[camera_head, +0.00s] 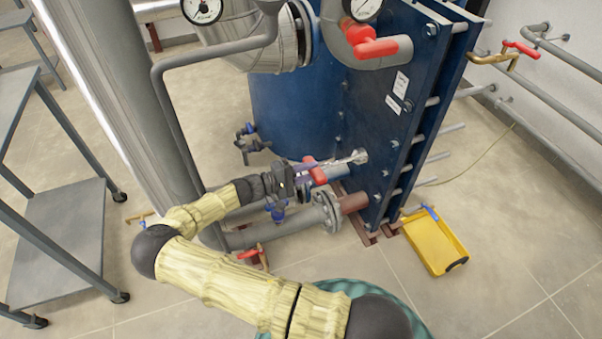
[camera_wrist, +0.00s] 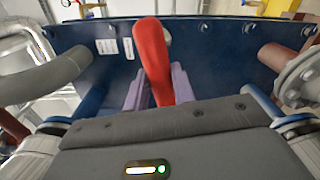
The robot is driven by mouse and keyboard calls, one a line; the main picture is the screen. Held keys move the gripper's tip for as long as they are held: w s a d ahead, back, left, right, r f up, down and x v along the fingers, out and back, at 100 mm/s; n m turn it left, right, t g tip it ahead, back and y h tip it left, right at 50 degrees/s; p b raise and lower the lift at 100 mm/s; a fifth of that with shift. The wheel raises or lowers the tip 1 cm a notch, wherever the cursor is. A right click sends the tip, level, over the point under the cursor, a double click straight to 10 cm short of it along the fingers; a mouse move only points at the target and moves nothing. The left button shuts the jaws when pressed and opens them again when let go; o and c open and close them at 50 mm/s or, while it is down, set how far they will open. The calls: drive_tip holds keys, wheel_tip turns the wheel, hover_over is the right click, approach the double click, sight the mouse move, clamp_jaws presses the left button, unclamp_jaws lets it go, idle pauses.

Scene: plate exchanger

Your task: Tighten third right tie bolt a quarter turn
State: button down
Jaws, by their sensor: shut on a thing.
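The blue end plate (camera_head: 370,115) of the exchanger stands at centre, with tie bolts down its right edge, such as one bolt (camera_head: 408,105). My gripper (camera_head: 303,176) is in front of the plate's lower part and is shut on a red-handled tool (camera_head: 318,177). In the wrist view, the tool's red handle (camera_wrist: 153,60) rises between the purple fingers. A silvery end (camera_head: 345,159) reaches to the plate face in the head view. I cannot tell whether it sits on a bolt. In the wrist view, the handle partly covers a round bolt head (camera_wrist: 168,36) behind it.
A grey flanged pipe (camera_head: 327,212) runs just below my gripper. A pipe with a red lever (camera_head: 373,46) and gauges are above. A yellow tray (camera_head: 425,247) lies on the floor at right. A grey cart (camera_head: 65,225) stands at left. Floor at lower right is clear.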

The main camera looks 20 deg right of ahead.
sight(334, 162)
drive_tip(key=d, duration=0.7)
drive_tip(key=shift+w+d, duration=0.2)
drive_tip(key=shift+w, duration=0.1)
drive_tip(key=shift+s+d, duration=0.1)
drive_tip(key=shift+d+r, duration=0.1)
drive_tip(key=shift+d, duration=0.15)
drive_tip(key=shift+d+p, duration=0.3)
drive_tip(key=shift+d, duration=0.7)
idle(0.3)
